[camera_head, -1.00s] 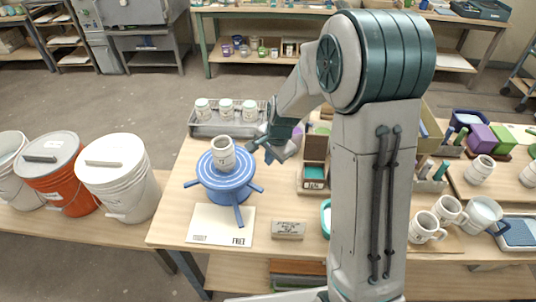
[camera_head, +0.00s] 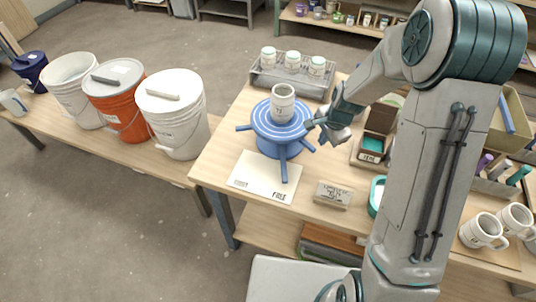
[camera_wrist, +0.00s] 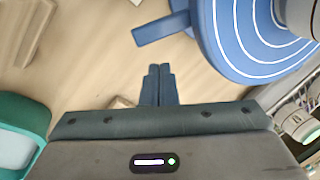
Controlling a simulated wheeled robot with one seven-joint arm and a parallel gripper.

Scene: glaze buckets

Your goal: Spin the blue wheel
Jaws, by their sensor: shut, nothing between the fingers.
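The blue wheel (camera_head: 268,143) stands on the wooden table, with pale rings on its top and several blue arms sticking out around it. A grey-white mug (camera_head: 283,104) stands upright on the wheel. In the wrist view the wheel (camera_wrist: 238,38) fills the upper right, with one arm (camera_wrist: 161,29) pointing left, just ahead of my fingers. My gripper (camera_head: 312,124) is at the wheel's right side. In the wrist view my gripper (camera_wrist: 160,70) has its fingers together and empty. I cannot tell whether it touches the wheel.
A tray (camera_head: 263,78) with several jars stands behind the wheel. A printed card (camera_head: 262,178) and a small sign (camera_head: 333,194) lie in front. A box with a teal front (camera_head: 371,148) stands right of my gripper. Lidded buckets (camera_head: 178,115) stand on the left bench.

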